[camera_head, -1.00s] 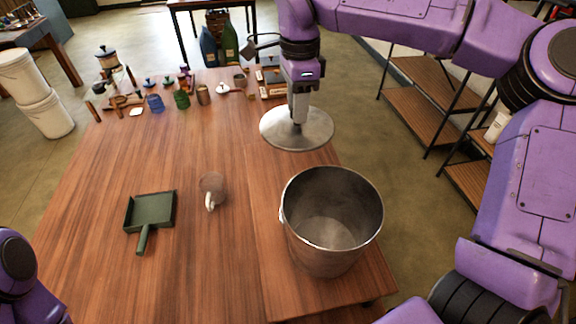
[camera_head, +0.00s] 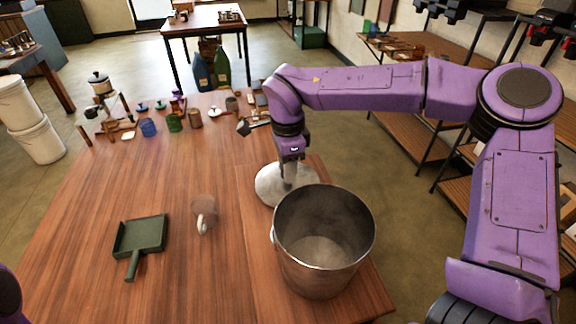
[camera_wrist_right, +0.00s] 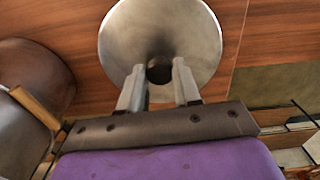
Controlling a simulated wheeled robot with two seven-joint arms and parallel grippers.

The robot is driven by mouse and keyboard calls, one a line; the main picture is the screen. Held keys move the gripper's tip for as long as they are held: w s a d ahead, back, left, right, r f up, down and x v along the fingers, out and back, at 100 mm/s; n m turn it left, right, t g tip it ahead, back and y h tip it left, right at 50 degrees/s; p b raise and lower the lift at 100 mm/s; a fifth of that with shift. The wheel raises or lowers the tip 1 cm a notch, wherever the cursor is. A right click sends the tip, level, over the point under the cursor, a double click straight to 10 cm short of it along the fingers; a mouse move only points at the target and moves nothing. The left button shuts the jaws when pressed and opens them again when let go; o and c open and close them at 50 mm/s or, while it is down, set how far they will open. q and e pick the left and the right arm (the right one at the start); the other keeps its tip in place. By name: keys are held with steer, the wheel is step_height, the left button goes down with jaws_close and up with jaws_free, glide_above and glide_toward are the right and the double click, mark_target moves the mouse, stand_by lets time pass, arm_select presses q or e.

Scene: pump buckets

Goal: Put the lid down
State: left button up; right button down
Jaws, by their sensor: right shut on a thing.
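The round grey metal lid (camera_head: 268,184) is at the table's right side, just behind the metal bucket (camera_head: 323,246). My right gripper (camera_head: 289,178) points down and is shut on the lid's dark knob; the right wrist view shows the knob between the fingers (camera_wrist_right: 159,72) and the lid (camera_wrist_right: 190,32) beyond. I cannot tell whether the lid touches the table. The bucket stands upright and open, with its empty inside showing. My left gripper is not in view; only a bit of my left arm shows at the lower left.
Jars and small items crowd the far edge. White buckets (camera_head: 33,125) stand on the floor at the left.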

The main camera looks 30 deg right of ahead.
steer(key=shift+f, duration=0.15)
steer(key=c, duration=0.8)
jaws_free()
step_height(320, 180, up, 12)
steer(key=shift+r, duration=0.2)
steer(key=shift+s, duration=0.1)
